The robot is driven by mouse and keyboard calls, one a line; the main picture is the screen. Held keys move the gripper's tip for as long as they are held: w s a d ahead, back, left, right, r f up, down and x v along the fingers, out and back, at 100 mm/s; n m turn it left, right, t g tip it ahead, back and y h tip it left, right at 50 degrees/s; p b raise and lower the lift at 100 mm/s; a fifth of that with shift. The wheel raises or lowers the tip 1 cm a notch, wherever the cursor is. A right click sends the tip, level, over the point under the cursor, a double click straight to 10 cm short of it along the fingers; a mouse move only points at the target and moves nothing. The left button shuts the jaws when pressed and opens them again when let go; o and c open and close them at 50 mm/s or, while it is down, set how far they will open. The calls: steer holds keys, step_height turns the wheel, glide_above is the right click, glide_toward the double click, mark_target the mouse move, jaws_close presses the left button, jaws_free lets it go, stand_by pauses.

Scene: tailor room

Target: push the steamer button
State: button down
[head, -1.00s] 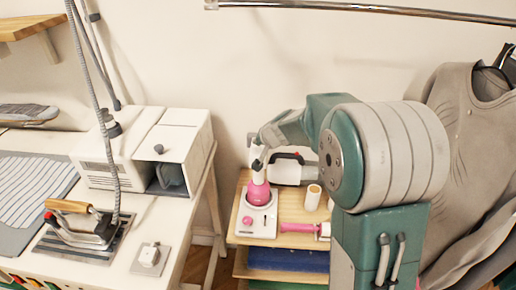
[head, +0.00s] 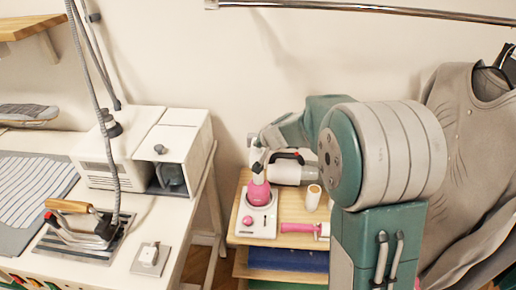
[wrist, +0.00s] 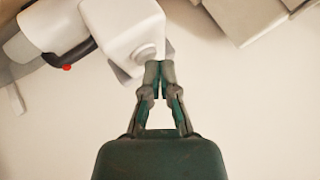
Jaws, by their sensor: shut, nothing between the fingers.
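A pink-and-white appliance, which looks like the steamer (head: 259,193), stands on a white base (head: 255,222) with a pink knob on its front. Beside it is a white body with a dark handle (head: 290,172). In the wrist view, a similar white body (wrist: 55,25) has a dark handle with a small red button (wrist: 67,67), left of my gripper. My gripper (wrist: 158,66) is shut and empty, with its tips at the lower edge of a pale, rounded part (wrist: 125,30). Whether they touch is unclear. In the head view the gripper is small and hard to make out.
The wooden shelf (head: 240,238) also holds a cream spool (head: 313,197) and a pink-handled tool (head: 300,228). An iron (head: 80,222) and a white box unit (head: 125,150) are on the left table. A grey garment (head: 470,150) hangs at the right.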

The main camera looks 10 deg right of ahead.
mark_target(259, 150)
steer(key=shift+f, duration=0.15)
stand_by(0.4)
steer(key=shift+r, duration=0.6)
steer(key=shift+r, duration=3)
